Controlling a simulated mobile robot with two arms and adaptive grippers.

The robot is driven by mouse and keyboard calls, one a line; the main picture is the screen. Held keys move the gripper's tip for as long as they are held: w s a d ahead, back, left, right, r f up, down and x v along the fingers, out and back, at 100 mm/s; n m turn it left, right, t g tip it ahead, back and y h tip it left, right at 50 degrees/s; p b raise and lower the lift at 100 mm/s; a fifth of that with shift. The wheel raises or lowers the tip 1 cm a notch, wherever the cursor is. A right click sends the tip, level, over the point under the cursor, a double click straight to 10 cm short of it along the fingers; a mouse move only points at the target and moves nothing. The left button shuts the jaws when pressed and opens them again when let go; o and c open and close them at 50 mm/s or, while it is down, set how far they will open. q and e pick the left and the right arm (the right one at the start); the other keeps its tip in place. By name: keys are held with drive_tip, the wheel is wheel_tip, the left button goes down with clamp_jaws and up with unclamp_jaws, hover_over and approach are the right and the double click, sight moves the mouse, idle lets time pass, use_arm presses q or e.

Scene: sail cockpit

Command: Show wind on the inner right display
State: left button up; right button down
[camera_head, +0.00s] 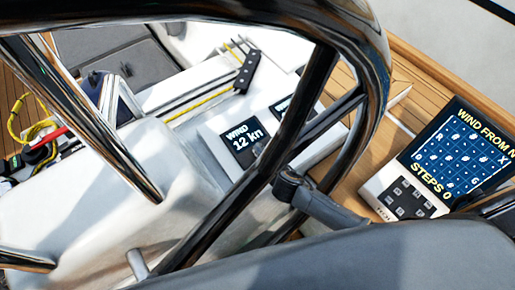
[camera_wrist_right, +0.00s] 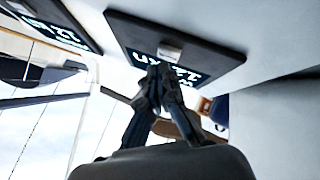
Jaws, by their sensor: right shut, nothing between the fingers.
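A dark square display (camera_head: 238,134) on the white cockpit moulding reads "WIND 12 kn" in the head view. In the right wrist view the same kind of display (camera_wrist_right: 125,32) fills the upper middle, its text upside down, with a small pale button (camera_wrist_right: 170,52) on it. My left gripper is not in view.
A second display (camera_head: 282,106) sits beside it, mostly hidden by the dark steering wheel (camera_head: 372,70). The wheel's rim and spokes cross the space in front. A large panel (camera_head: 448,150) at the right reads "WIND FROM N" and "STEPS 0". Ropes lie at the left.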

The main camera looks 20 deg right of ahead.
drive_tip(key=shift+r, duration=0.35)
drive_tip(key=r+p, duration=0.1)
drive_tip(key=s+r+p, duration=0.1)
drive_tip(key=r+p, duration=0.2)
drive_tip(key=p, duration=0.1)
drive_tip(key=shift+s+d+r, duration=0.15)
drive_tip(key=shift+d+r, duration=0.1)
drive_tip(key=shift+r, duration=0.15)
idle(0.7)
